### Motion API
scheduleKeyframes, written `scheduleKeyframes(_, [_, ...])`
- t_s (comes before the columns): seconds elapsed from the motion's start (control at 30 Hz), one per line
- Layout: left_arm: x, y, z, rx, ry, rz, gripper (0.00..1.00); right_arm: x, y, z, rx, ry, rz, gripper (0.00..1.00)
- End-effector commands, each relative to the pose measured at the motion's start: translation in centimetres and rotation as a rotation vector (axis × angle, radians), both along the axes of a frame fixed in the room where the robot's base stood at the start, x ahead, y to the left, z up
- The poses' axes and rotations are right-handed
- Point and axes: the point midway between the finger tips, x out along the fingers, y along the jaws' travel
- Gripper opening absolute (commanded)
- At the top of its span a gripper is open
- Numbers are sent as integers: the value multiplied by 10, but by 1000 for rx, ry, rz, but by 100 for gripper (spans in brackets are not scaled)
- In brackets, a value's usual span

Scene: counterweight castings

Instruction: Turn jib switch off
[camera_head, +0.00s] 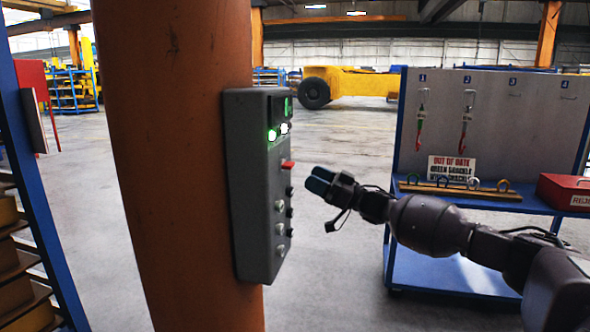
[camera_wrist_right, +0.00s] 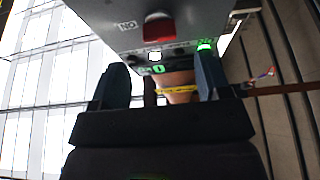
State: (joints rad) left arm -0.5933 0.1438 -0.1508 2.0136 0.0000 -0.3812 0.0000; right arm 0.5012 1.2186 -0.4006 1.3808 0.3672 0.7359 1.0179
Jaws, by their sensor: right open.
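A grey control box (camera_head: 258,185) is fixed to the side of an orange column (camera_head: 165,150). Its face carries a red switch (camera_head: 287,165), lit green and white lamps near the top, and several small knobs below. My right gripper (camera_head: 318,180) is to the right of the box, level with the red switch and apart from it. In the right wrist view the open, empty fingers (camera_wrist_right: 165,85) point at the box, with the red switch (camera_wrist_right: 158,28) above and between them. A green lamp (camera_wrist_right: 205,45) is lit beside it. My left gripper is not in view.
A blue rack (camera_head: 400,150) with hanging hooks, a shackle sign (camera_head: 451,168) and a red box (camera_head: 565,190) stands at right, behind my right arm. Blue shelving (camera_head: 40,190) is at far left. A yellow vehicle (camera_head: 350,84) is far back. The floor between is clear.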

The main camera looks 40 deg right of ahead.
Motion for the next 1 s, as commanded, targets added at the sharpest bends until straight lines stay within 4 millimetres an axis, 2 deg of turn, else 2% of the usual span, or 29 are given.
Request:
scheduleKeyframes(0.2, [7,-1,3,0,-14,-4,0,24,21,13,0,-2,1,70])
scheduleKeyframes(0.4, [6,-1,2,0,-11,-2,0,38,33,20,0,-1,1,70])
scheduleKeyframes(0.83, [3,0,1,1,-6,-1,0,43,37,23,0,1,-1,70])
scheduleKeyframes(1.0, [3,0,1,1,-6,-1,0,43,37,23,-1,0,-1,46])
